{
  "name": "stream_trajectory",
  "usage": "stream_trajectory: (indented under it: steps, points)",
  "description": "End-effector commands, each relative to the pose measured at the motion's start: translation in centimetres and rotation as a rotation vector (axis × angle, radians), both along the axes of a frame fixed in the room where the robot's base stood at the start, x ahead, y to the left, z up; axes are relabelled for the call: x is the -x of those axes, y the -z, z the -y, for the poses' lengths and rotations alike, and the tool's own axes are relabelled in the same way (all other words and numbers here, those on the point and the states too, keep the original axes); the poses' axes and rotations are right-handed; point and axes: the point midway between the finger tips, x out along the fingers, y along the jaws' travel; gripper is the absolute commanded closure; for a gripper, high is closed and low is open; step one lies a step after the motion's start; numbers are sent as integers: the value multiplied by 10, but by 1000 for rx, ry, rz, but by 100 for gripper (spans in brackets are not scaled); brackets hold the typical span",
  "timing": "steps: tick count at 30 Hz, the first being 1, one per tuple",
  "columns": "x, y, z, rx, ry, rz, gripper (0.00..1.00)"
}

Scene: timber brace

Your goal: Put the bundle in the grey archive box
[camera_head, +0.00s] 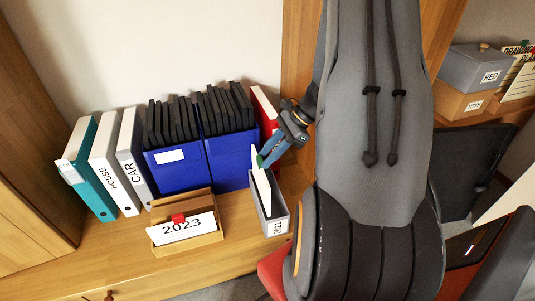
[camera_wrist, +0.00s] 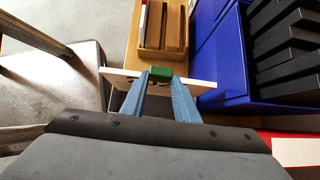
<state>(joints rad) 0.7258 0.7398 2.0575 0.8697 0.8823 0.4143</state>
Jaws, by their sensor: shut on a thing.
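The bundle (camera_head: 262,186) is a thin white upright stack with a green clip on its top edge. My gripper (camera_head: 264,157) is shut on the bundle at its top, by the clip. In the wrist view my gripper (camera_wrist: 160,80) holds the bundle (camera_wrist: 117,72) edge-on, with the green clip between the fingers. The grey archive box (camera_head: 274,226) is narrow and open-topped, with a white label on its front. The bundle's lower part appears to be between the box walls; whether it touches the bottom is hidden.
A brown box (camera_head: 187,239) with a white "2023" bundle and red clip stands left. Behind are blue bins (camera_head: 178,170) of black folders and several binders (camera_head: 118,165). A lidded grey box (camera_head: 476,69) sits at far right. My arm hides much of the right side.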

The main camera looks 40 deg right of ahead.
Motion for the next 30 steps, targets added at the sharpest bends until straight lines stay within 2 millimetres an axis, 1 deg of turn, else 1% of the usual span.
stream_trajectory:
  steps: [30]
  points:
    - [0, 38, 0, -1, 0, 0, 100]
